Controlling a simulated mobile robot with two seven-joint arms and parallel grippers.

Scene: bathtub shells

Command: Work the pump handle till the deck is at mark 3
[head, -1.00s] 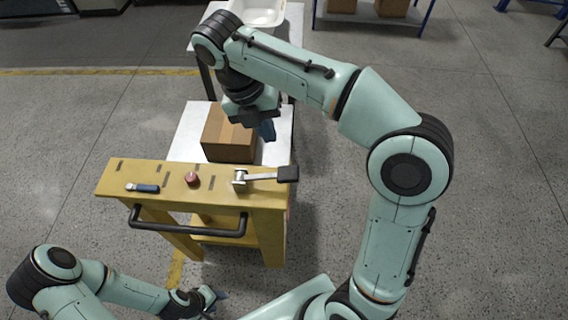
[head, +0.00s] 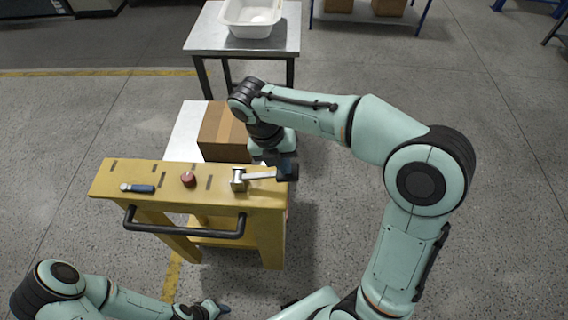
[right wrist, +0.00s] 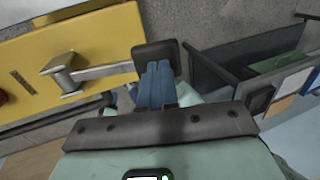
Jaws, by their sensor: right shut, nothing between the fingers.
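The yellow cart (head: 115,180) has a lever on its top right: a metal bracket (head: 238,180), a silver bar and a black pad (head: 287,173), taken as the pump handle. A white deck (head: 190,130) stands behind it, carrying a cardboard box (head: 222,135). My right gripper (head: 284,162) is shut and empty, just behind the black pad. In the right wrist view its blue fingers (right wrist: 157,84) overlap the pad (right wrist: 153,57); whether they touch, I cannot tell. My left gripper (head: 220,308) is low in the head view, far from the lever; its jaws are unclear.
A red knob (head: 188,180), a blue-handled tool (head: 138,188) and several dark slots are on the cart top. A black rail (head: 185,230) runs along its front. A table (head: 210,38) with a white basin (head: 252,15) stands behind. Floor to the right is clear.

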